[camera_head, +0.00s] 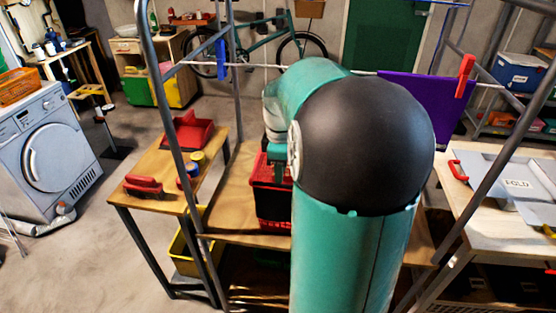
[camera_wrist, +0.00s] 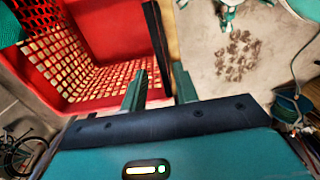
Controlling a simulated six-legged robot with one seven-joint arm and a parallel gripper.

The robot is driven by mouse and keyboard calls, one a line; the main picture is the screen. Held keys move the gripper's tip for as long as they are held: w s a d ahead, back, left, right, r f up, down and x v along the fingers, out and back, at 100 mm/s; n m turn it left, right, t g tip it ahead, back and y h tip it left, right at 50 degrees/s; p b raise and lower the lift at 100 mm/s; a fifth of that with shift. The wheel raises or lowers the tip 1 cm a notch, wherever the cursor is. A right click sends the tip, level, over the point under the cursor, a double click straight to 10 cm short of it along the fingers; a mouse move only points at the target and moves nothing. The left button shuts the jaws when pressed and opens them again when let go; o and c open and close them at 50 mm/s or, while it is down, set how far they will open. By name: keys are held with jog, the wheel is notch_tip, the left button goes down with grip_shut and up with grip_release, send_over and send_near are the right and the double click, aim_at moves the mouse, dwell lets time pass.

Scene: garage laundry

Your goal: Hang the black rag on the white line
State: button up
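The white line (camera_head: 258,66) runs across the head view behind my arm, between grey metal posts. A purple cloth (camera_head: 418,98) hangs on it at right. In the wrist view, my gripper (camera_wrist: 159,70) has its two green fingers apart at the side of a red basket (camera_wrist: 85,50). A thin black strip (camera_wrist: 157,42) stands along the basket's edge, between the fingers; I cannot tell whether it is the black rag or a rim. The head view shows the red basket (camera_head: 272,203) on a wooden shelf, with my arm hiding part of it and most of my gripper.
A blue clothespin (camera_head: 221,58) and a red clothespin (camera_head: 466,74) sit on the line. A wooden side table (camera_head: 160,160) holds red items at left. A folding board (camera_head: 510,182) lies on the right table. The grey posts (camera_head: 172,110) stand close around my arm.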

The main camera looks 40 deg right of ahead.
aim_at(280, 185)
jog(key=shift+f, duration=3.4)
jog(key=c, duration=0.6)
jog(key=shift+r, duration=4.25)
grip_shut()
jog(key=shift+f, duration=0.1)
